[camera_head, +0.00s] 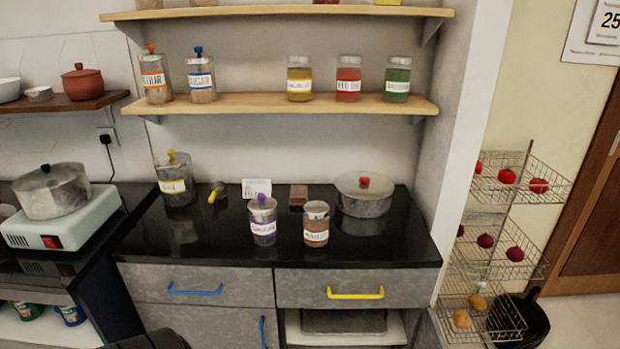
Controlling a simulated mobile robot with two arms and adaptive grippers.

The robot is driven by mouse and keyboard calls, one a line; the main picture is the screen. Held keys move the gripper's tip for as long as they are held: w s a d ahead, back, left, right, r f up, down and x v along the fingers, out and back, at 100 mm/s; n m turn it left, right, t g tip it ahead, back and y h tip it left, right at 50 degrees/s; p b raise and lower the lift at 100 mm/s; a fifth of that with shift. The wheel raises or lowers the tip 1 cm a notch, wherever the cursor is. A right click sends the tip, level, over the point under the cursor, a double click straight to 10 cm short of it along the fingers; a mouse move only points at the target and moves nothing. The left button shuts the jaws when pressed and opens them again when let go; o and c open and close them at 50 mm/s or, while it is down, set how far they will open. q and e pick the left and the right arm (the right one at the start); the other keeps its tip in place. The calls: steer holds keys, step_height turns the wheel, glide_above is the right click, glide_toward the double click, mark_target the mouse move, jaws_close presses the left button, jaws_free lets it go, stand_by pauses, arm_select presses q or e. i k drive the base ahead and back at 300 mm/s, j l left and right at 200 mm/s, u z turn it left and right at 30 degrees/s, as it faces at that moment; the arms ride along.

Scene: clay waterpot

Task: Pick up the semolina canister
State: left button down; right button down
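A glass canister with a purple knob and a purple-edged label (263,222) stands upright near the front of the black counter. It seems to be the semolina canister, but its lettering is too small to read surely. A canister with a reddish-brown label (316,223) stands close to its right. A taller canister with a yellow knob and yellow label (175,180) stands at the counter's back left. Neither of my grippers is in view. A dark rounded shape at the bottom edge may be part of me.
A lidded metal pot (363,196) stands at the counter's right, near the wall. A small card (257,187) stands behind the purple-knob canister. The shelf (250,105) above holds several jars. Drawers with blue (195,290) and yellow (355,294) handles are shut. The counter's front left is clear.

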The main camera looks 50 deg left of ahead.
mark_target(262, 211)
steer(key=u, duration=1.85)
